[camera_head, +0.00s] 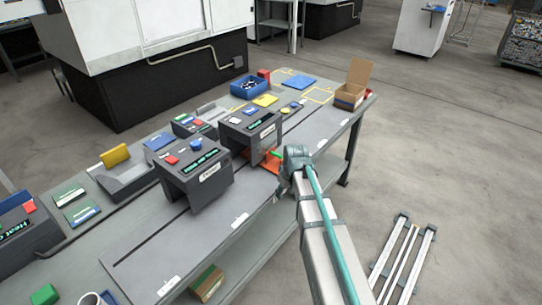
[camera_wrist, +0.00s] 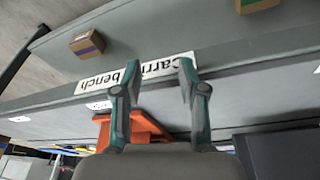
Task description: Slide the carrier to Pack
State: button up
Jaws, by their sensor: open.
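The station labels are too small to read surely, and I cannot make out a Pack label.
The grey bench (camera_head: 150,262) has a dark slot along it. A grey station (camera_head: 195,174) and another (camera_head: 251,132) straddle the track. An open cardboard box (camera_head: 351,92) stands at the far end, near a blue bin (camera_head: 249,87). The bench top right of the far station looks mostly clear.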

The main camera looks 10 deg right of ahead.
aim_at(275, 153)
jog(key=w+r+n+t, duration=0.1)
jog(key=w+r+n, duration=0.1)
jog(key=w+r, duration=0.5)
jog(key=w+r+n+t, duration=0.1)
jog(key=w+r+n, duration=0.1)
jog(key=w+r, duration=0.5)
jog(key=shift+y, duration=0.4)
jog(key=p+x, duration=0.1)
jog(key=x, duration=0.1)
jog(key=p+x, duration=0.1)
jog(key=x, duration=0.2)
jog(key=s+x, duration=0.1)
jog(key=x, duration=0.1)
jog(key=shift+w+f+p, duration=0.15)
jog(key=shift+f+p, duration=0.25)
jog(key=shift+f, duration=0.15)
grip_shut()
